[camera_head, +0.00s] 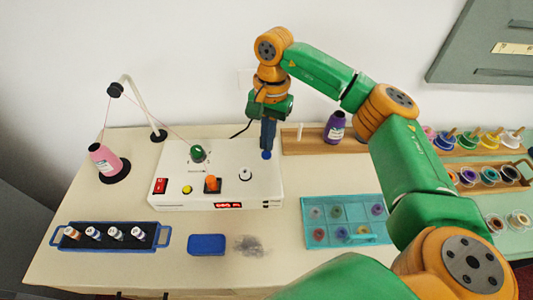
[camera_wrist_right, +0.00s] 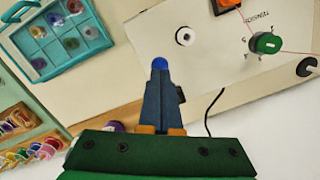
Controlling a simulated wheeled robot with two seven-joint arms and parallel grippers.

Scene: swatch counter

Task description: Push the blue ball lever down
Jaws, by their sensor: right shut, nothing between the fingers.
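The blue ball (camera_head: 267,154) of the lever shows at the right end of the white control box (camera_head: 215,192). My right gripper (camera_head: 267,146) is shut and empty, pointing down, with its tips right at the ball from above. In the right wrist view the ball (camera_wrist_right: 160,63) sits just beyond the shut fingertips (camera_wrist_right: 160,74); I cannot tell whether they touch. The lever's arm is hidden behind the ball and the fingers. My left gripper is not in view.
The box carries a green knob (camera_head: 198,153), an orange switch (camera_head: 212,184), a red switch (camera_head: 160,185) and a white knob (camera_head: 246,174). A wooden rack with a purple spool (camera_head: 335,126) stands close right. A teal tray (camera_head: 343,198) lies in front.

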